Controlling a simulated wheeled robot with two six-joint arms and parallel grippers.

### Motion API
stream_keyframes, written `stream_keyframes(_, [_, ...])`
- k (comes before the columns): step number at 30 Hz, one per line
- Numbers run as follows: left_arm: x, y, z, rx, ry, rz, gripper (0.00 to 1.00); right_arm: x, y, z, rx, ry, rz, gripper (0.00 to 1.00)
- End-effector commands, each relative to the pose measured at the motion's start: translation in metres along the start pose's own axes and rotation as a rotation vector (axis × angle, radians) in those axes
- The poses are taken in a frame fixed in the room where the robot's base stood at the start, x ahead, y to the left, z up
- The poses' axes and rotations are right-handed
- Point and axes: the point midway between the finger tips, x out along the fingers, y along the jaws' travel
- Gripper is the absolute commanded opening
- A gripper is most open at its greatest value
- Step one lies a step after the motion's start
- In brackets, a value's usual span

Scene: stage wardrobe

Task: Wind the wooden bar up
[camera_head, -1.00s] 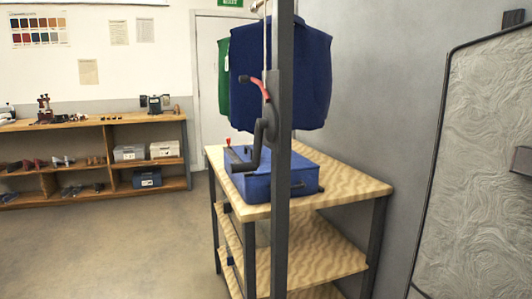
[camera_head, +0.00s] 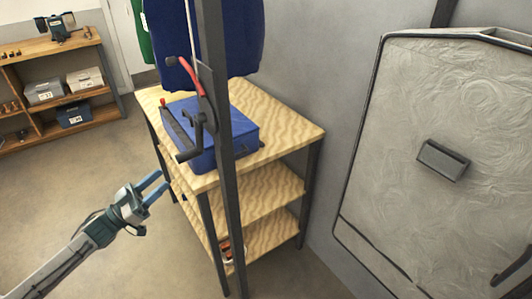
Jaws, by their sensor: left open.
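A dark upright post (camera_head: 221,120) stands in front of a wooden table. A winch with a dark crank (camera_head: 198,122) is mounted on the post, its handle pointing down to the left. A red lever (camera_head: 193,79) with a dark knob sits above the crank. A pale cord (camera_head: 190,28) runs upward from there out of view. The wooden bar is not in view. A blue garment (camera_head: 247,40) and a green one (camera_head: 144,30) hang from above. My left gripper (camera_head: 161,181) is open and empty, left of and below the crank, apart from it. My right gripper is not in view.
A blue case (camera_head: 240,137) lies on the wavy-grained table (camera_head: 285,130) behind the post; shelves below it. A grey textured panel (camera_head: 440,130) with a dark handle stands at right. A wooden shelf unit (camera_head: 50,48) is at far left. The floor at left is clear.

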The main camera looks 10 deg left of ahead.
Motion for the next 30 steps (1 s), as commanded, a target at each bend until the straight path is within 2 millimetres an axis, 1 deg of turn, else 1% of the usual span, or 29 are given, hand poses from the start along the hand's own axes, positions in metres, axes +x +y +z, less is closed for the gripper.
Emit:
stream_keyframes(1, [0.000,-0.004,-0.005,-0.003,-0.009,-0.004,0.46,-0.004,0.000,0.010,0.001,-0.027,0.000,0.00])
stream_keyframes(3, [0.002,-0.006,-0.005,-0.008,-0.014,-0.006,0.46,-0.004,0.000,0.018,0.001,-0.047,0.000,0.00])
stream_keyframes(5, [0.005,-0.007,-0.004,-0.009,-0.013,-0.006,0.46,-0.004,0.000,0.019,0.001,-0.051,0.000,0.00])
stream_keyframes(8, [0.018,-0.006,-0.004,-0.008,-0.009,-0.005,0.46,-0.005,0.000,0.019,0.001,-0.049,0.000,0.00])
stream_keyframes(15, [0.063,-0.006,-0.006,-0.006,-0.006,-0.006,0.46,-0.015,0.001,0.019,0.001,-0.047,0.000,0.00])
stream_keyframes(21, [0.092,-0.006,-0.005,-0.007,-0.009,-0.006,0.46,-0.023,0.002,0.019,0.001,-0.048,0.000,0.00])
stream_keyframes(25, [0.103,-0.006,-0.004,-0.007,-0.011,-0.005,0.46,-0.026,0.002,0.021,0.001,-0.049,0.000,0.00])
stream_keyframes(30, [0.107,-0.006,-0.002,-0.007,-0.013,-0.005,0.46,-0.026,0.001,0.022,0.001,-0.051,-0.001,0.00])
